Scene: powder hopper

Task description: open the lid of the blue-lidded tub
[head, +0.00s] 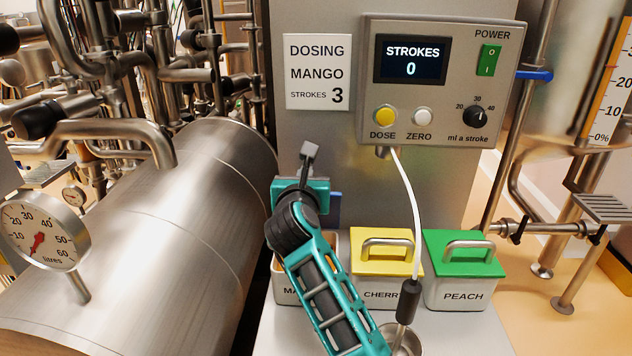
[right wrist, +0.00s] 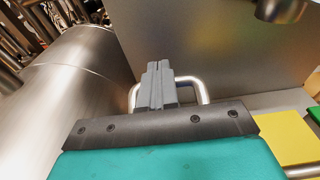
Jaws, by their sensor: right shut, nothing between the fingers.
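The tub marked "MA…" (head: 289,292) stands at the left of the row, mostly hidden behind my right arm. A blue lid part (head: 335,208) shows beside my wrist, higher than the neighbouring lids, and looks tipped up. An orange-brown strip below it seems to be the tub's open top. My right gripper (head: 309,152) is shut and empty, its grey fingers pointing up in front of the grey panel. In the right wrist view, the shut fingers (right wrist: 158,86) overlap a steel loop handle (right wrist: 206,89); contact cannot be told. My left gripper is not in view.
A yellow-lidded tub (head: 380,294) and a green-lidded tub (head: 462,296) stand shut to the right. A white cable with a black grip (head: 408,302) hangs before them. A large steel drum (head: 150,250) fills the left. The control box (head: 440,85) is above.

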